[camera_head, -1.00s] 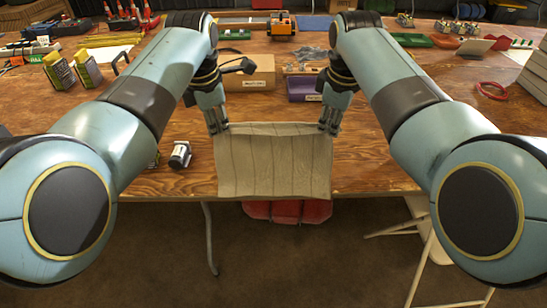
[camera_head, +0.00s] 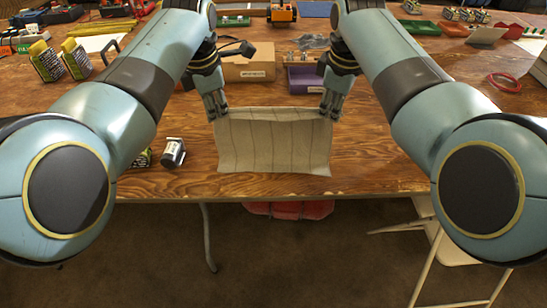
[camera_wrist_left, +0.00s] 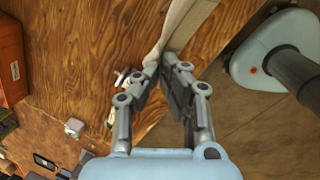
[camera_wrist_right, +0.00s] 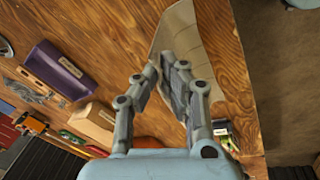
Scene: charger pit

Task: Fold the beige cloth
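The beige cloth (camera_head: 272,150) lies near the table's front edge, its lower part spread toward the edge. Its far edge is pulled between my grippers. My left gripper (camera_head: 218,113) is at its far left corner and my right gripper (camera_head: 329,112) at its far right corner. In the left wrist view the fingertips (camera_wrist_left: 164,60) close on a bunched corner of the cloth (camera_wrist_left: 185,22). In the right wrist view the fingertips (camera_wrist_right: 165,68) meet at the other corner of the cloth (camera_wrist_right: 190,40).
A cardboard box (camera_head: 248,69) and a purple bin (camera_head: 303,80) stand behind the cloth. A small black and white item (camera_head: 173,152) lies left of it. A red ring (camera_head: 503,82) lies far right. The wood right of the cloth is clear.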

